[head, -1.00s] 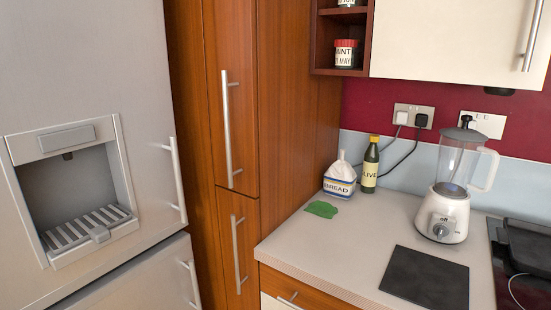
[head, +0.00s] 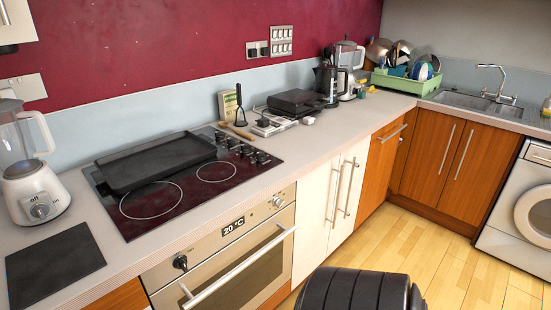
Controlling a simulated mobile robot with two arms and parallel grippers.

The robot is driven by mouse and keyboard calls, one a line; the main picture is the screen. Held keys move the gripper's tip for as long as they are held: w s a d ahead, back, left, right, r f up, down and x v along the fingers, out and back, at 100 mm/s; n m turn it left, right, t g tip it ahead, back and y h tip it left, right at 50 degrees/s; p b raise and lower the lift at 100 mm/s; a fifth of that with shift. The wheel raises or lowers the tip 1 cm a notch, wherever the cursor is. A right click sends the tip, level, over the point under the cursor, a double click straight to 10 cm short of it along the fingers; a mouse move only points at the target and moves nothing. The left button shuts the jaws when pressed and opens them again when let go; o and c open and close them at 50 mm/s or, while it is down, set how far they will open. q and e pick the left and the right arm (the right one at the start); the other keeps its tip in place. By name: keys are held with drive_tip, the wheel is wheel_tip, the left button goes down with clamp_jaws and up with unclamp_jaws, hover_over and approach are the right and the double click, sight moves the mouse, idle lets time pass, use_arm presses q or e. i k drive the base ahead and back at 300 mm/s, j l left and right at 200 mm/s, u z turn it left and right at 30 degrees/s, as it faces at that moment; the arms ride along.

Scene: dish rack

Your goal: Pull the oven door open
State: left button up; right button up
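The oven (head: 225,250) is built in under the hob, at the lower middle-left of the head view. Its front is beige metal, with a display reading 20 °C and a knob at each side of the panel. The oven door (head: 270,268) has a dark glass window and looks shut; its lower part is cut off by the frame. A long silver bar handle (head: 240,266) runs across the top of the door. Neither of my grippers is in view.
A black ribbed rounded object (head: 355,290) stands at the bottom edge, right of the oven; I cannot tell what it is. White cupboard doors (head: 330,205) adjoin the oven. A black griddle (head: 155,162) lies on the hob (head: 190,190). Wooden floor (head: 440,255) is clear at right.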

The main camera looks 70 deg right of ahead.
sight(243, 274)
drive_tip(key=k+z, duration=0.15)
drive_tip(key=z, duration=1.55)
